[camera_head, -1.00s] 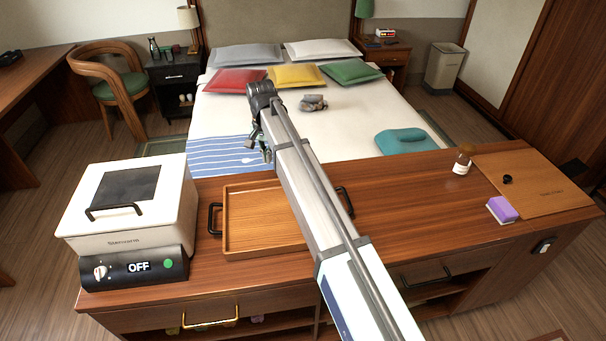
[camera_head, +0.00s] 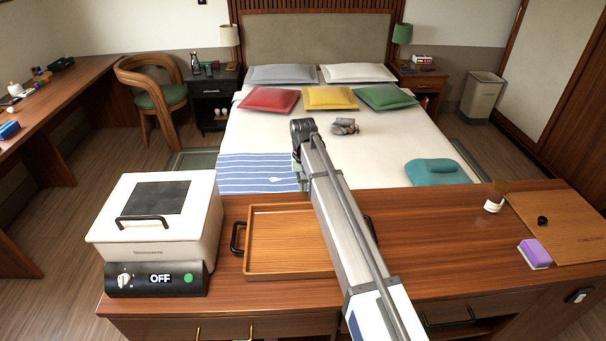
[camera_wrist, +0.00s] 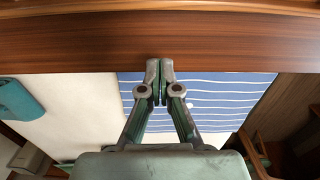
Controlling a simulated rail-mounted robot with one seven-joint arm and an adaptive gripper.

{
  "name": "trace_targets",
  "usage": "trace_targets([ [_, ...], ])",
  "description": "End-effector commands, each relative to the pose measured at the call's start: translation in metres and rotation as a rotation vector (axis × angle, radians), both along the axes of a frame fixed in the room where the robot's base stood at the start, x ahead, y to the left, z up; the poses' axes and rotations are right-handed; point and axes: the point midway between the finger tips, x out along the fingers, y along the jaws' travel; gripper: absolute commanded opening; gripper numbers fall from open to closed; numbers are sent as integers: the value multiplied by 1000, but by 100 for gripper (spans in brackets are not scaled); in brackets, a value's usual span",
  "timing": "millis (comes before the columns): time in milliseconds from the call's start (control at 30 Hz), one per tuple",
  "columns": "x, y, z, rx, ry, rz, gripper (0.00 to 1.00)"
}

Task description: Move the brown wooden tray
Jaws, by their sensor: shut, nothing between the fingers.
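The brown wooden tray (camera_head: 285,262) lies flat on the wooden counter in the head view, right of the white cooker. Its black left handle (camera_head: 238,238) shows clearly. My arm crosses over the tray's right part and hides most of it there, with only a bit of the right handle (camera_head: 371,228) showing. My gripper shows in the wrist view (camera_wrist: 160,66), with its fingertips together and nothing between them. It is beyond the counter's far edge, over the bed side, apart from the tray. In the head view it is mostly hidden behind my arm.
The white cooker (camera_head: 155,230) marked OFF stands close left of the tray. A purple and white block (camera_head: 535,254), a small bottle (camera_head: 494,202) and a wooden board (camera_head: 570,228) are at the counter's right. The counter (camera_head: 440,235) between is clear. The bed (camera_head: 380,150) lies behind.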

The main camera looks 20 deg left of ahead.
Motion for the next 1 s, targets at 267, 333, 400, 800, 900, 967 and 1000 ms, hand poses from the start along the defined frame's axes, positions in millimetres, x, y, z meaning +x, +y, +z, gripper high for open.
trace_targets([
  [267, -17, -7, -33, 0, 0, -1, 0],
  [333, -24, -11, -33, 0, 0, -1, 0],
  [400, -30, -13, -34, 0, 0, -1, 0],
  [800, -37, -15, -36, 0, 0, -1, 0],
  [900, -37, -15, -36, 0, 0, -1, 0],
  [967, -38, -16, -36, 0, 0, -1, 0],
  [1000, -41, -17, -36, 0, 0, -1, 0],
])
